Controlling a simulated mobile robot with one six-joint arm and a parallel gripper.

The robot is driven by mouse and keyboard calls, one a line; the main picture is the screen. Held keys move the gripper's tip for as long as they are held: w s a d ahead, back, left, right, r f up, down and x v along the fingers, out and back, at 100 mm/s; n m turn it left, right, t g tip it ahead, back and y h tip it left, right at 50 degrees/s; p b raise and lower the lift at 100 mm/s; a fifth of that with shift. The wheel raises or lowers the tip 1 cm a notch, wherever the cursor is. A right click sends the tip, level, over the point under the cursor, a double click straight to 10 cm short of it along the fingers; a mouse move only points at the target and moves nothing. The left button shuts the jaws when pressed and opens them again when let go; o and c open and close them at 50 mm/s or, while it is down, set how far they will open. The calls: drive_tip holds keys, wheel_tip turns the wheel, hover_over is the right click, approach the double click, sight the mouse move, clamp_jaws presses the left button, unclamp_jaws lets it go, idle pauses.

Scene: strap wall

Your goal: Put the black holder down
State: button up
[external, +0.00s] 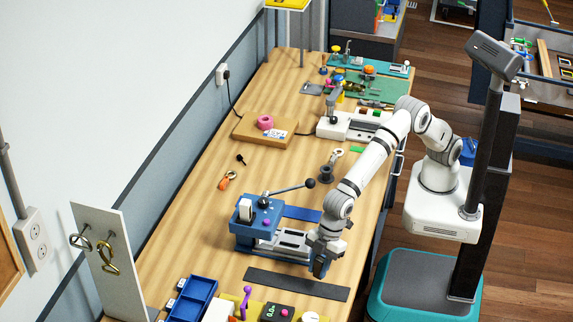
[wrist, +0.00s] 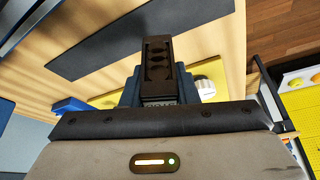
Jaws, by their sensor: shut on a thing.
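The black holder (wrist: 157,62) is a narrow dark block with rounded recesses along its face. It points away from my gripper in the wrist view. My gripper (external: 320,268) is shut on it, near the front edge of the wooden bench, with the jaws pointing down. In the external view the holder is hard to tell from the dark jaws. A flat dark strip (external: 296,284) lies on the bench just beside my gripper, and it also shows behind the holder in the wrist view (wrist: 98,52). I cannot tell whether the holder touches the bench.
A blue press with a lever (external: 255,222) stands close to the left of my gripper. A blue bin (external: 193,300) and small items on a yellow mat lie at the near end. A white panel with hanging rings (external: 110,262) stands at the left.

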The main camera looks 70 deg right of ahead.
wheel_tip(320, 180, down, 5)
drive_tip(key=shift+r, duration=0.1)
idle(0.3)
drive_tip(key=shift+f, duration=0.3)
drive_tip(key=o, duration=1)
drive_tip(key=shift+r, duration=0.1)
drive_tip(key=shift+o, duration=0.2)
drive_tip(key=shift+d+r, duration=0.1)
drive_tip(key=shift+r, duration=0.5)
drive_tip(key=v, duration=1.1)
drive_tip(key=shift+b, duration=0.3)
drive_tip(key=shift+d, duration=0.1)
